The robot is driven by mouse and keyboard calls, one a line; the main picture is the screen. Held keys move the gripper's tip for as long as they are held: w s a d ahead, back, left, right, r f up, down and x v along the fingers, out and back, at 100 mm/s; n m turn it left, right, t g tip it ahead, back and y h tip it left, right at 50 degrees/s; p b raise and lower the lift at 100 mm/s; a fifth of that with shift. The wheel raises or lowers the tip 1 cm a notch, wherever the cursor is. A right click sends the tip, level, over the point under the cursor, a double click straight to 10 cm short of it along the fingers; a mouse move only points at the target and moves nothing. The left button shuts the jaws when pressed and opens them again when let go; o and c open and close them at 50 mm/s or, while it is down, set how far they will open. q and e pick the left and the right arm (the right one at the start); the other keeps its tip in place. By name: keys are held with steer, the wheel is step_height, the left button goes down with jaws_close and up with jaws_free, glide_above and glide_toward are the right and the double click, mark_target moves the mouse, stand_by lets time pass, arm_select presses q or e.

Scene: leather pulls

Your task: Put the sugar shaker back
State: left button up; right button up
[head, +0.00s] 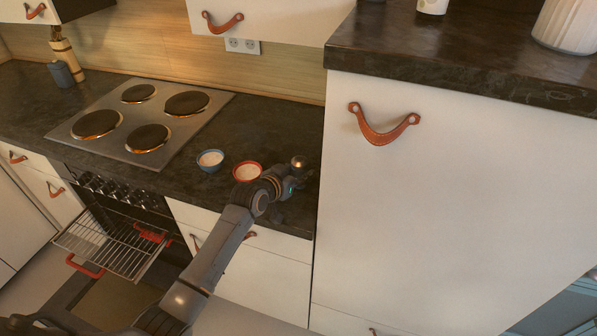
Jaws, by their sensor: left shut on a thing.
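A small thing with a rounded metallic top (298,162), which looks like the sugar shaker, stands at the right end of the dark counter (262,128), close to the tall white cabinet. My left gripper (293,180) reaches over the counter from the front and is shut on it. The gripper and wrist hide most of its body, so I cannot tell whether its base touches the counter. My right gripper is not in view.
A blue bowl (210,161) and a red bowl (247,172) with white contents stand just left of the gripper. The stove (140,118) is farther left. The oven is open with its rack (110,247) out. The tall cabinet (430,215) blocks the right side.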

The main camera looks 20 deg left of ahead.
arm_select(q)
steer(key=shift+f, duration=0.15)
steer(key=o, duration=1.2)
steer(key=shift+o, duration=0.2)
steer(key=shift+r, duration=0.3)
steer(key=shift+s+a, duration=0.1)
steer(key=shift+s, duration=0.2)
steer(key=v, duration=1.1)
steer(key=shift+s+b, duration=0.2)
steer(key=shift+b, duration=0.25)
